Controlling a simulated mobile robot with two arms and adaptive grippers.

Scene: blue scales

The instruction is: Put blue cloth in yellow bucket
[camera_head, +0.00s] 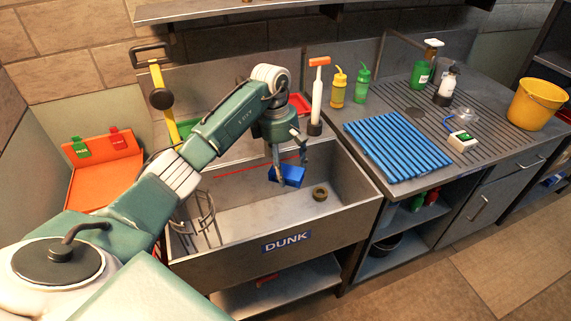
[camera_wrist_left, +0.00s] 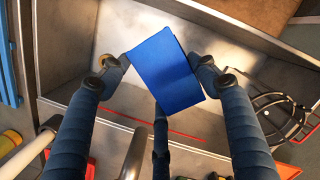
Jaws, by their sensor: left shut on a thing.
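The blue cloth (camera_head: 288,176) is a folded block over the sink marked DUNK. My left gripper (camera_head: 290,164) is shut on it, and the arm comes in from the left. In the left wrist view the cloth (camera_wrist_left: 168,70) sits between the fingers of the gripper (camera_wrist_left: 158,76), with the metal sink behind it. The yellow bucket (camera_head: 536,104) stands upright at the far right end of the counter, well apart from the gripper. The right gripper is not in view.
The sink (camera_head: 240,195) holds a wire rack (camera_head: 196,222) and a small round ring (camera_head: 320,192). A blue ribbed mat (camera_head: 398,145) lies on the counter to its right. Bottles (camera_head: 338,88), a green cup (camera_head: 420,74) and a small white device (camera_head: 462,141) stand on the counter.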

